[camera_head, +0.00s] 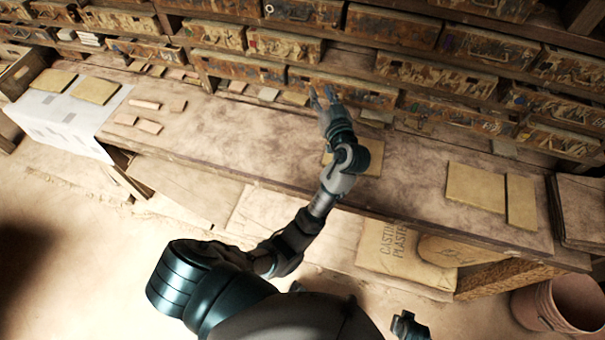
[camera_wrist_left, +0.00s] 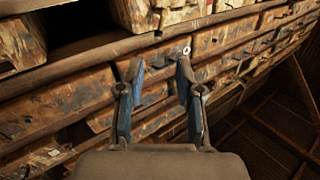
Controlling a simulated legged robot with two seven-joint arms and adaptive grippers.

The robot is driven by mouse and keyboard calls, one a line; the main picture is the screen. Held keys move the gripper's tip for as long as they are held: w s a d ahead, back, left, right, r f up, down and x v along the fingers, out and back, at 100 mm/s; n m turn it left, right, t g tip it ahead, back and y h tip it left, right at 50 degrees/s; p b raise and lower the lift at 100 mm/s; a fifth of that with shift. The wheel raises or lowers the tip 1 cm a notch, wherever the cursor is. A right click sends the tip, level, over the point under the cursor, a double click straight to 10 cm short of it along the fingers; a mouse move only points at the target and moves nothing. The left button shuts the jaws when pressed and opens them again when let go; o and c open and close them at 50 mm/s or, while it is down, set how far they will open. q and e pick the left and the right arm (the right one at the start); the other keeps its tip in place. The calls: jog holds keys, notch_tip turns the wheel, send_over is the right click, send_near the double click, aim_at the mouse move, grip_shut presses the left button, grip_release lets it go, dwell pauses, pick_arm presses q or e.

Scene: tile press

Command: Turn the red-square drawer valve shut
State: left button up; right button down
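My left gripper (camera_head: 322,97) reaches over the bench to the front of the drawer shelves. In the left wrist view its two blue-grey fingers (camera_wrist_left: 160,75) stand apart with nothing between them. Worn, rust-brown drawer fronts (camera_wrist_left: 92,97) fill the space behind the fingers. A small pale ring (camera_wrist_left: 186,50) shows on a drawer front just behind the right fingertip; I cannot tell whether it is the valve. No red square can be made out in either view. A small dark part (camera_head: 408,326) at the bottom edge may be my right gripper; its fingers cannot be made out.
The long bench (camera_head: 235,135) carries small tiles (camera_head: 145,104) at left and tan slabs (camera_head: 475,187) at right. A plaster sack (camera_head: 400,250) lies below it, and a pinkish bucket (camera_head: 565,305) stands at lower right. Open floor (camera_head: 95,235) lies at left.

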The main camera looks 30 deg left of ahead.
pick_arm(q)
jog(key=s+f+m+g+h, duration=0.1)
jog(key=s+f+h, duration=0.1)
jog(key=f, duration=0.6)
jog(key=s+f+m+g+h, duration=0.1)
jog(key=s+f+m+h, duration=0.1)
jog(key=s+f, duration=0.3)
jog(key=s+f+m+g+h, duration=0.1)
jog(key=s+f+m+h, duration=0.1)
jog(key=f, duration=0.9)
jog(key=shift+s+h, duration=0.5)
jog(key=shift+s, duration=0.45)
jog(key=shift+r, duration=0.1)
